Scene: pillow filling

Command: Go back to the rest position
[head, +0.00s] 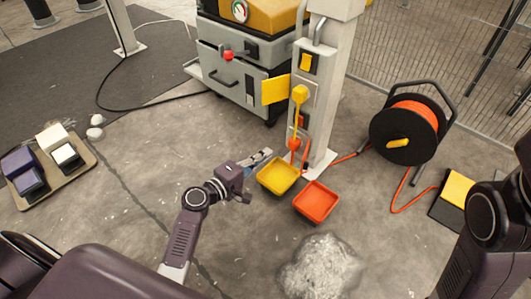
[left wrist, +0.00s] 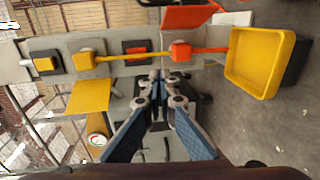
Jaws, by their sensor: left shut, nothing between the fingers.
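My left gripper (head: 262,157) is shut and empty in the head view, in front of the grey post (head: 325,100) and just left of the yellow tray (head: 278,175). The left wrist view shows its two blue-padded fingers (left wrist: 157,85) converging at the tips, with nothing between them. Behind them in that view are the post's yellow lever (left wrist: 120,57) and the yellow tray (left wrist: 262,62), apart from the fingers. My right arm shows at the right edge of the head view; its gripper is out of frame.
An orange tray (head: 316,202) sits beside the yellow one. A white fluffy heap (head: 320,268) lies on the floor in front. A cable reel (head: 407,130) and a yellow-black box (head: 452,198) stand at right. A board with several blocks (head: 78,178) lies at left. The floor left of centre is mostly clear.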

